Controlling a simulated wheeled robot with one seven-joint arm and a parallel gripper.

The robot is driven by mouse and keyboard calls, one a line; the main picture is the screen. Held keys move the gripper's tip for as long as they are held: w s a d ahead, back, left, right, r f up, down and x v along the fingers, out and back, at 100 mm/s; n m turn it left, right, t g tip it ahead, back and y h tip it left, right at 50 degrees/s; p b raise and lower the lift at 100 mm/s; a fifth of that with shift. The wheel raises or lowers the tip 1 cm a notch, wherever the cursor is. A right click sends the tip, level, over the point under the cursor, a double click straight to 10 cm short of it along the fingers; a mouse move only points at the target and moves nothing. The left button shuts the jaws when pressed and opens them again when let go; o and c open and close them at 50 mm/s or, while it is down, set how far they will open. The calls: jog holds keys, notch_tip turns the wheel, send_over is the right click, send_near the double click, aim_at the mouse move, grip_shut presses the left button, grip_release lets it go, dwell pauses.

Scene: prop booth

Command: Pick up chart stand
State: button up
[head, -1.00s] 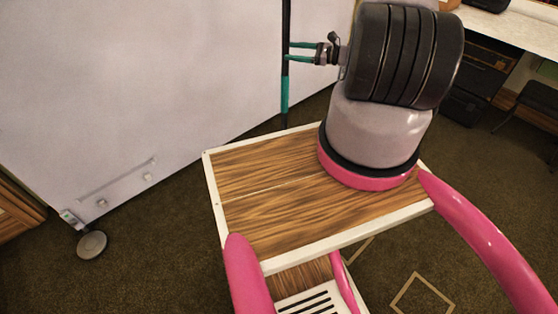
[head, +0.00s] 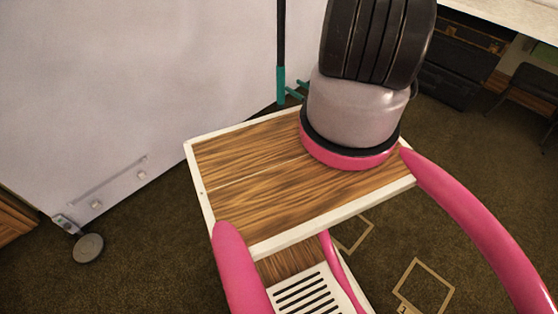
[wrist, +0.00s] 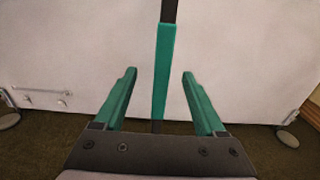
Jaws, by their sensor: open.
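A slim upright pole (head: 281,70), black above with a teal section lower down, stands before a white panel; I take it for the chart stand. In the wrist view the pole (wrist: 164,70) runs upright in line with the gap between my two teal fingers. My gripper (wrist: 159,76) is open, with a finger on either side of the pole in that picture. In the head view my gripper (head: 289,88) shows just right of the teal section, partly hidden by my arm. I cannot tell whether the pole is inside the jaws. Its foot is hidden.
A large white panel (head: 110,80) stands behind the pole, with a round foot (head: 88,248) at its left. Black cases (head: 447,85) sit under a pale counter (head: 505,17) at the right, near a dark chair (head: 532,90).

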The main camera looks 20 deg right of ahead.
aim_at(284, 79)
jog(key=x, duration=0.4)
jog(key=shift+w+a, duration=0.1)
jog(key=shift+w, duration=0.2)
jog(key=shift+d+f+x, duration=0.1)
jog(key=shift+d+x, duration=0.05)
jog(key=shift+x, duration=1.2)
jog(key=shift+d+f+x, duration=0.15)
jog(key=shift+x, duration=1.15)
jog(key=shift+w, duration=0.15)
grip_shut()
jog(key=shift+r, duration=0.1)
